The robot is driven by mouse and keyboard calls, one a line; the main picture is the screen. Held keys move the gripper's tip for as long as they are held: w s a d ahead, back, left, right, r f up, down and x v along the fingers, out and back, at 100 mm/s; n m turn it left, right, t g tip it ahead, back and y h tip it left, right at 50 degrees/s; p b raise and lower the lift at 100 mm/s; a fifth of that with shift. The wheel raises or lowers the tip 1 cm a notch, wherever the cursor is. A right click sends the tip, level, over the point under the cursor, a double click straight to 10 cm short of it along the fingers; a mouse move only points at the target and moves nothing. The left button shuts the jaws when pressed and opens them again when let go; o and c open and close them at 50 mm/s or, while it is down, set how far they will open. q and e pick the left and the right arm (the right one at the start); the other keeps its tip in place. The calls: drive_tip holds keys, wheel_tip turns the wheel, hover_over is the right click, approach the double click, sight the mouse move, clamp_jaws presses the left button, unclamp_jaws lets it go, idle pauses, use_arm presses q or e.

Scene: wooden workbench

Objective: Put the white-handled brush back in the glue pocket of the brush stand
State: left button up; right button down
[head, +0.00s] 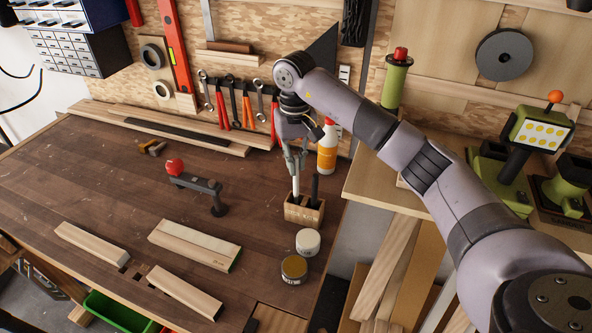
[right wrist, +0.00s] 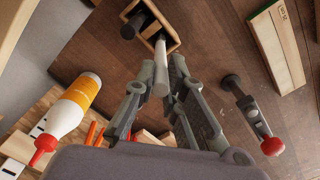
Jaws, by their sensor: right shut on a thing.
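The white-handled brush (head: 296,187) stands upright, held in my right gripper (head: 291,158), which is shut on its handle. In the right wrist view the white handle (right wrist: 161,70) lies between the fingertips (right wrist: 162,72). Its lower end reaches the left pocket of the wooden brush stand (head: 305,214); I cannot tell how deep it sits. The stand also shows in the right wrist view (right wrist: 173,41). A dark-handled brush (head: 314,187) stands in the other pocket. The lettering on the stand's front is too small to read. My left gripper is not in view.
A white glue bottle (head: 327,150) with an orange label stands just behind the stand. Two round jars (head: 308,241) (head: 294,268) stand in front of it. A red-knobbed clamp (head: 195,183) and wooden boards (head: 195,245) lie to the left. The bench's right edge is close.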

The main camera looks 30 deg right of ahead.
drive_tip(key=shift+f+p, duration=0.55)
drive_tip(key=shift+f, duration=1.55)
drive_tip(key=c, duration=1.7)
unclamp_jaws()
drive_tip(key=shift+o, duration=0.2)
wheel_tip(320, 180, up, 7)
drive_tip(key=b, duration=0.3)
drive_tip(key=shift+w, duration=0.1)
wheel_tip(320, 180, up, 4)
hover_over(296, 194)
drive_tip(key=shift+w+d+r, duration=0.15)
drive_tip(key=shift+w+r, duration=0.05)
drive_tip(key=shift+w, duration=0.25)
drive_tip(key=shift+r, duration=0.45)
